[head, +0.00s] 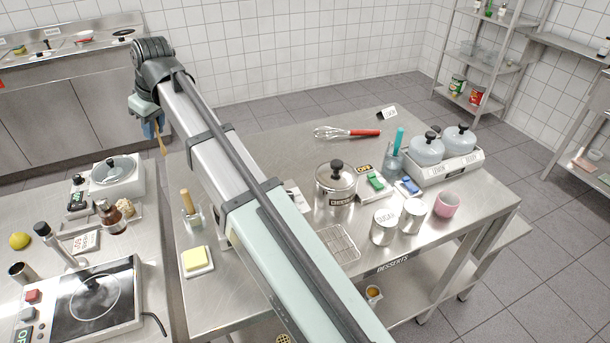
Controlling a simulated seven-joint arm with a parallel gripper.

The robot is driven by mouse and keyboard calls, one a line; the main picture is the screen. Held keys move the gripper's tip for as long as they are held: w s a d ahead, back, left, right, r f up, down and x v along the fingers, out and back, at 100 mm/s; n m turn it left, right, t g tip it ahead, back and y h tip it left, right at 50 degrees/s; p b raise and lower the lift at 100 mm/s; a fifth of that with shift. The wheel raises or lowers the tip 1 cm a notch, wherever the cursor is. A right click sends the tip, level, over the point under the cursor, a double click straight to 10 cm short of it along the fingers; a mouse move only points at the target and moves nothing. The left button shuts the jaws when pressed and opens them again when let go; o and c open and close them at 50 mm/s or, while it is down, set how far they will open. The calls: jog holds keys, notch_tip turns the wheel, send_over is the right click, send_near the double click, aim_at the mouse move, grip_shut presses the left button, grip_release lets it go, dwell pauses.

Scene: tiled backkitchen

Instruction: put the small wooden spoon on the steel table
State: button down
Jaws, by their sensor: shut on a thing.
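My gripper (154,129) is at the upper left of the head view, at the far end of my outstretched arm. It is shut on a small wooden spoon (162,145), which hangs down below the fingers. The spoon's upper part is hidden by the fingers. A steel table (290,146) fills the middle, under and to the right of my arm. The spoon shows near the table's far left corner, in the air; its exact height cannot be told.
A second steel worktop with a hob (95,300) stands at left. The middle table holds a whisk (345,132), a lidded pot (335,184), canisters (384,226), a pink cup (447,204) and a yellow block (195,259). Its far left part looks bare.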

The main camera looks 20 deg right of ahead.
jog(key=s+d+f+m, duration=0.2)
jog(key=s+d, duration=0.3)
jog(key=d, duration=0.2)
jog(key=shift+s+d+m+t+h, duration=0.15)
jog(key=shift+s+m+t+h, duration=0.15)
jog(key=shift+s+m+h, duration=0.1)
jog(key=shift+f, duration=5.05)
jog(key=shift+f, duration=0.15)
jog(key=c, duration=1)
grip_release()
jog(key=shift+w, duration=0.1)
